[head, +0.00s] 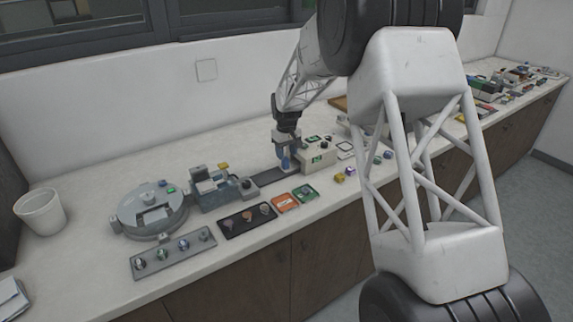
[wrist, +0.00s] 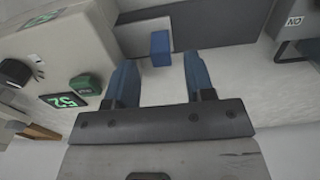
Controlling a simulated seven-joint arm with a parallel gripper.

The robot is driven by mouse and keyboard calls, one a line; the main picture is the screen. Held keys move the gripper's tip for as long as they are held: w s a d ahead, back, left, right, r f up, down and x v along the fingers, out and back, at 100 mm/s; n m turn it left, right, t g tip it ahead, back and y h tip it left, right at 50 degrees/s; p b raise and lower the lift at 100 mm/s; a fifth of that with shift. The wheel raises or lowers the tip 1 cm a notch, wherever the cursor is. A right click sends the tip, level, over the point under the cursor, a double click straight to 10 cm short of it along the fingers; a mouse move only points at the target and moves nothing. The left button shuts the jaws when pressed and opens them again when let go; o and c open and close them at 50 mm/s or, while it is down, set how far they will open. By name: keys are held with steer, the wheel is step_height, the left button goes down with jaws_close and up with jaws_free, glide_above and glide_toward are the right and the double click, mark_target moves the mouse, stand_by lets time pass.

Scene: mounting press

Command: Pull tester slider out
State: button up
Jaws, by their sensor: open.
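The tester appears to be the cream box (head: 319,154) with a black knob on top; its side with a lit "52" display (wrist: 64,101) and a green button (wrist: 86,86) shows in the wrist view. A small blue block (wrist: 160,47), possibly the slider's handle, stands beyond and between my fingertips in the wrist view, with no visible contact. A dark flat strip (wrist: 195,14) lies behind it. My gripper (head: 284,163) is open, pointing down just left of the cream box; its two blue fingers (wrist: 159,64) are apart and empty. The block is hard to separate from my fingers in the head view.
Left of my gripper stand a grey-blue machine (head: 212,190) and a round grey press (head: 150,208). A black tray (head: 247,228), an orange card (head: 286,203) and a green card (head: 305,192) lie in front. Small coloured parts lie right of them.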

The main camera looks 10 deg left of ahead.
mark_target(287, 159)
steer(key=shift+f, duration=2.8)
jaws_close()
